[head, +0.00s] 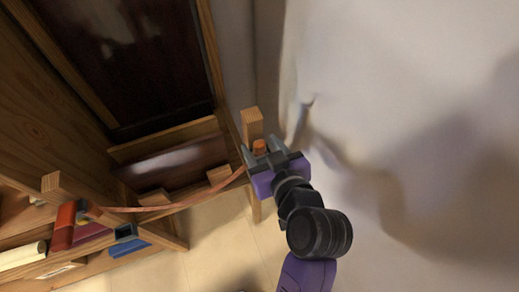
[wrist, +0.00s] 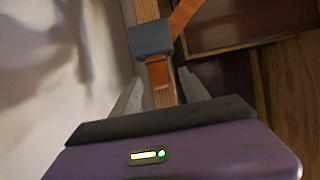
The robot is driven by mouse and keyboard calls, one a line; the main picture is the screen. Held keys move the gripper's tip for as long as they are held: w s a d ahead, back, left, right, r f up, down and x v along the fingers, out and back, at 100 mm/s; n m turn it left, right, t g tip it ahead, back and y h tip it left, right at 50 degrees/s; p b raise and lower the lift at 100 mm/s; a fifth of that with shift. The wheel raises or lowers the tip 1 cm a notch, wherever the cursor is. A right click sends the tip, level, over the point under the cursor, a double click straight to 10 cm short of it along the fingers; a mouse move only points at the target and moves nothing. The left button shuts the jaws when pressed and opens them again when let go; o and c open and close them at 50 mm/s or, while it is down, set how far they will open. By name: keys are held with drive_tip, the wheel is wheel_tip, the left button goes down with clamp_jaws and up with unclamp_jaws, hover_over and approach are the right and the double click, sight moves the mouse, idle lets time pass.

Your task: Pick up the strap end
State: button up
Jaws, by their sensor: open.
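An orange-brown strap (head: 165,207) runs from a wooden post at the left to the post by my gripper. It also shows at the top of the wrist view (wrist: 183,14). A grey-blue block (wrist: 152,38) sits at the wooden post in the wrist view. The strap end (wrist: 159,73) hangs out below this block as a short orange tab. My gripper (head: 260,150) is open, with its fingers on either side of the orange tab; it also shows in the wrist view (wrist: 158,88). I cannot tell whether either finger touches it.
Wooden posts (head: 252,122) and a frame with dark panels (head: 135,60) fill the left. Books or coloured blocks (head: 62,226) stand on a low shelf at lower left. A pale wall or cloth (head: 400,90) is close on the right. Tan floor (head: 225,245) shows below.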

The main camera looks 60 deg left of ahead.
drive_tip(key=shift+c, duration=0.4)
clamp_jaws()
